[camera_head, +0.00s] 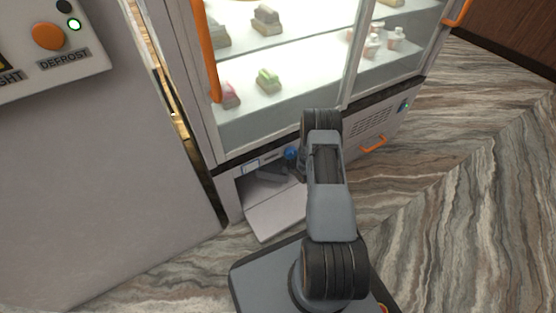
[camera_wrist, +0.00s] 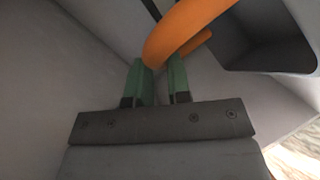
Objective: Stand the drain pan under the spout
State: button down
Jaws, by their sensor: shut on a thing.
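My gripper (camera_wrist: 160,72) shows in the wrist view with its two green fingers around a thick orange handle (camera_wrist: 190,25), shut on it. A dark grey hollow body (camera_wrist: 262,50), perhaps the drain pan, lies just right of the handle; their join is out of view. In the head view my arm hides the gripper. A low compartment under the glass case stands open, its pale flap (camera_head: 277,214) lowered. A grey shape (camera_head: 270,175) shows inside; I cannot tell whether it is pan or spout. A blue knob (camera_head: 290,154) sits at the opening's top edge.
The glass display case (camera_head: 290,60) with sweets stands above the compartment. A second orange handle (camera_head: 373,144) is on the lower panel to the right. A grey cabinet (camera_head: 110,190) closes off the left. The striped floor (camera_head: 450,210) at right is clear.

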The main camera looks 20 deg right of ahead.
jog(key=shift+w+a+f+b, duration=0.1)
jog(key=shift+w+f+b, duration=0.3)
jog(key=shift+f+b, duration=0.4)
jog(key=shift+w+f+b, duration=0.35)
jog(key=shift+f+b, duration=0.2)
jog(key=shift+f, duration=0.5)
jog(key=c, duration=1.1)
grip_release()
jog(key=shift+o, duration=0.2)
jog(key=p+v, duration=0.4)
jog(key=v, duration=0.8)
jog(key=shift+p, duration=0.4)
jog(key=shift+s+a, duration=0.1)
